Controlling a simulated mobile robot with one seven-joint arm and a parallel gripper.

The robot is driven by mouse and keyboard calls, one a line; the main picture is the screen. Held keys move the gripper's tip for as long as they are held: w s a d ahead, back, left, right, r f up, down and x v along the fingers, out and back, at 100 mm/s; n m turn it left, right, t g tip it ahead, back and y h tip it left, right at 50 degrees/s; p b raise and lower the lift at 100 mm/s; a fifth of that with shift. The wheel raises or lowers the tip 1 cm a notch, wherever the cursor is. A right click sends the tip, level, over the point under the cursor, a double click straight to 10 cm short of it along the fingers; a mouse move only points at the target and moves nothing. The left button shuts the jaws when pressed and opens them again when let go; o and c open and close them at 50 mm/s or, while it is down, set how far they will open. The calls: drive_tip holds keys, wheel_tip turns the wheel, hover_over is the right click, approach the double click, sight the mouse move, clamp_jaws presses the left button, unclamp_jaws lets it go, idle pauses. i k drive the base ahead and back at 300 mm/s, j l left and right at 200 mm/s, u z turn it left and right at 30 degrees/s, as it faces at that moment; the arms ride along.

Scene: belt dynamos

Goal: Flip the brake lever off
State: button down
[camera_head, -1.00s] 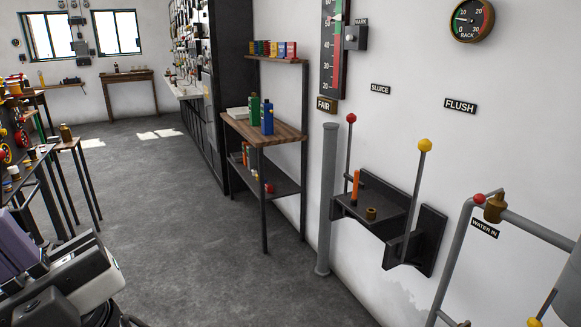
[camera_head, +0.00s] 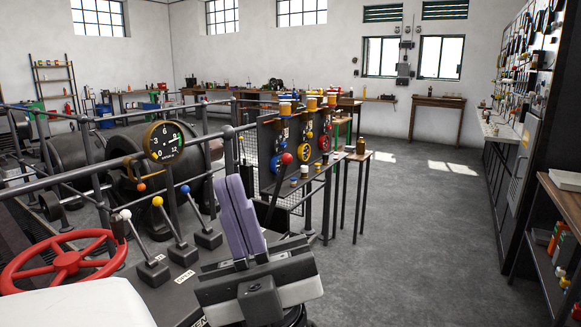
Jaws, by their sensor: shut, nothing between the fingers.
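No label reading "brake" can be read, so I cannot tell which lever is the brake. Several levers stand left of my gripper: a white-knobbed lever (camera_head: 125,214), a yellow-knobbed lever (camera_head: 157,201) and a blue-knobbed lever (camera_head: 185,189), all leaning on dark bases. A red-knobbed lever (camera_head: 287,158) rises just right of my gripper, its foot hidden behind my wrist. My gripper (camera_head: 235,182) has purple fingers pointing up, pressed together and empty. It looks apart from the levers, though its depth is hard to judge.
A red handwheel (camera_head: 65,262) is at the left. A round gauge (camera_head: 164,142) and rails stand before the dark drums. A panel with coloured wheels (camera_head: 300,145) is behind my gripper. The grey floor (camera_head: 420,240) to the right is open, up to a shelf (camera_head: 565,200).

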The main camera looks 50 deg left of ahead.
sight(287, 159)
drive_tip(key=i+j+u, duration=0.1)
drive_tip(key=i+u, duration=0.25)
drive_tip(key=i, duration=0.15)
drive_tip(key=i+u, duration=0.3)
drive_tip(key=i, duration=0.25)
drive_tip(key=i+j, duration=0.2)
drive_tip(key=i, duration=0.15)
drive_tip(key=i+j+u, duration=0.1)
drive_tip(key=i+j, duration=0.15)
drive_tip(key=i, duration=0.1)
